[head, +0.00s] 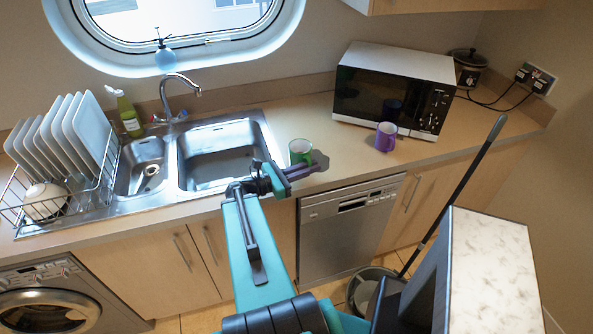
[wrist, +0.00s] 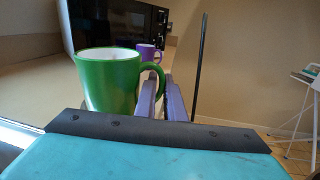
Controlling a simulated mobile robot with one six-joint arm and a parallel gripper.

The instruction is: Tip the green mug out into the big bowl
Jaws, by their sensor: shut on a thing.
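The green mug (head: 300,150) is upright at the front edge of the counter, right of the sink. It shows large in the wrist view (wrist: 107,82), with a pale inside and its handle to the right. My gripper (head: 316,161) is at the mug's right side, its purple fingers (wrist: 166,85) shut on the handle. I cannot tell whether the mug's base touches the counter. A white, rounded bowl-like piece (head: 45,200) sits in the dish rack at the left; I cannot tell if it is the big bowl. No other bowl shows on the counter.
A purple mug (head: 386,137) stands before the microwave (head: 393,91). The double sink (head: 212,155) and a tall tap (head: 178,90) are left of the green mug. A bucket (head: 372,285) with a mop stands on the floor. The counter behind the green mug is clear.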

